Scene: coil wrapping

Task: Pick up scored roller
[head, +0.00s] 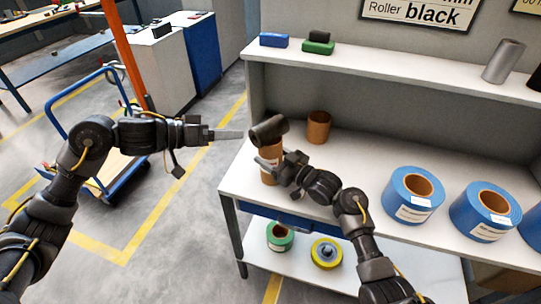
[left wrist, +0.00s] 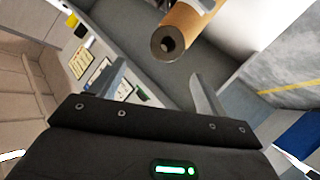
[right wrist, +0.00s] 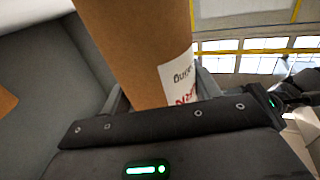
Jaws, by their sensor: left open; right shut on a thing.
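My right gripper (head: 272,166) is shut on a brown cardboard-coloured roller (head: 271,152) near the table's left edge. The right wrist view shows the roller (right wrist: 135,45) between the fingers, with a partly readable white label. A dark cylindrical piece (head: 268,130) shows at its top in the head view; I cannot tell whether it is joined to it. In the left wrist view the roller (left wrist: 187,25) shows a dark end face with a hole, beyond the fingers. My left gripper (head: 232,135) is open and empty, a short gap left of the dark piece.
A second brown core (head: 318,127) stands on the white table (head: 350,160). Blue tape rolls (head: 413,195) stand at the right. Green (head: 280,236) and yellow (head: 326,253) rolls sit on the lower shelf. A grey roller (head: 503,61) stands on the upper shelf. A blue cart (head: 110,180) is at left.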

